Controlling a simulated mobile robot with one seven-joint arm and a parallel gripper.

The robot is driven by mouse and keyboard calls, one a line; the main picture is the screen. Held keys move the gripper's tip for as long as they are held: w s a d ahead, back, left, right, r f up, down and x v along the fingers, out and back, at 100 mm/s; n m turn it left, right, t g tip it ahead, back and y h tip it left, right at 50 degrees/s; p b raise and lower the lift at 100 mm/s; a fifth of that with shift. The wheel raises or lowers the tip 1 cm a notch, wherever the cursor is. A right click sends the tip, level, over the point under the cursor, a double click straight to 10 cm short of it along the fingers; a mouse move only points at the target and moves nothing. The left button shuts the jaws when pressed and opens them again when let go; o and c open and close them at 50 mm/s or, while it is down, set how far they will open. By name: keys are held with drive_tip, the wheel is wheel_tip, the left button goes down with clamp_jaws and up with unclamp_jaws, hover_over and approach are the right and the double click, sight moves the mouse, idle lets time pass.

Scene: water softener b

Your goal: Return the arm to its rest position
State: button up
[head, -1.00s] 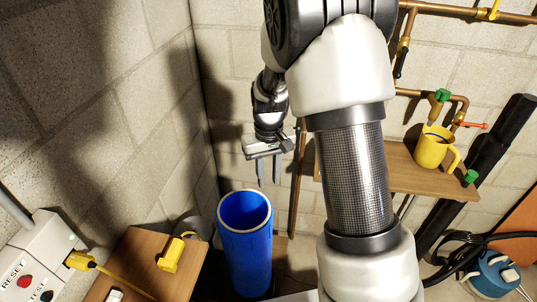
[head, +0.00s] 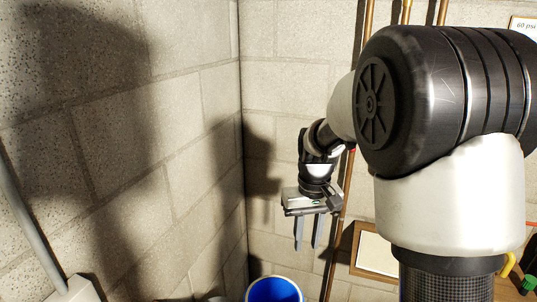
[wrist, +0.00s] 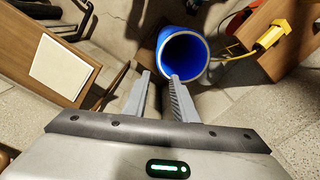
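My gripper (head: 307,246) hangs from my bent arm with its two fingers pointing down, near the wall corner in the head view. The fingers are apart with nothing between them. They also show in the wrist view (wrist: 160,76), with a gap between the tips. The open-topped blue cylinder (head: 274,289) is below and a little left of the gripper in the head view, mostly cut off by the lower edge. In the wrist view the blue cylinder (wrist: 183,57) lies just beyond the fingertips, apart from them.
Block walls (head: 120,120) stand left and behind. Copper pipes (head: 340,215) run up the back wall. A framed panel (head: 378,250) is right of the gripper. In the wrist view, a yellow plug (wrist: 268,37) is on a wooden surface at upper right, and a wooden board (wrist: 40,65) is left.

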drive_tip(key=s+d+r+m+t+p, duration=0.1)
drive_tip(key=s+r+t+p, duration=0.3)
drive_tip(key=s+r, duration=1.3)
drive_tip(key=s+d+t, duration=0.1)
drive_tip(key=s, duration=0.3)
drive_tip(key=shift+r, duration=0.2)
drive_tip(key=shift+a, duration=0.15)
